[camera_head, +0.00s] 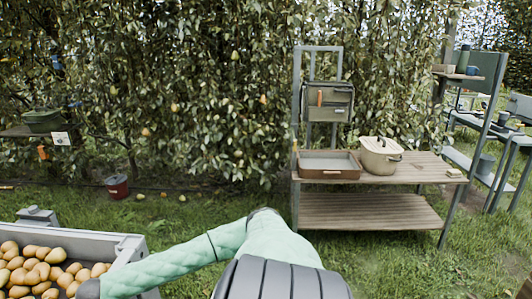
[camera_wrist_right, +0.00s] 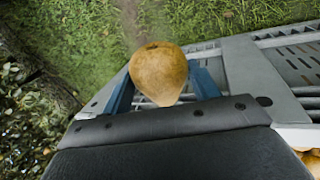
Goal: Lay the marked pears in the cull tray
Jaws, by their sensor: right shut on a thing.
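My right gripper (camera_wrist_right: 160,88) is shut on a yellow-brown pear (camera_wrist_right: 158,72), with blue fingers on either side of it. The pear has a small dark patch at its far end; I cannot tell if this is a mark. In the head view my green-sleeved arm reaches left to the crate, and the gripper is out of frame. A shallow brown tray (camera_head: 330,174), seemingly the cull tray, stands on the wooden bench and looks empty. My left gripper is not in view.
The grey crate (camera_head: 122,246) at lower left holds many pears (camera_head: 45,268). A red-brown pot (camera_head: 117,187) sits on the grass. Leafy trees fill the back.

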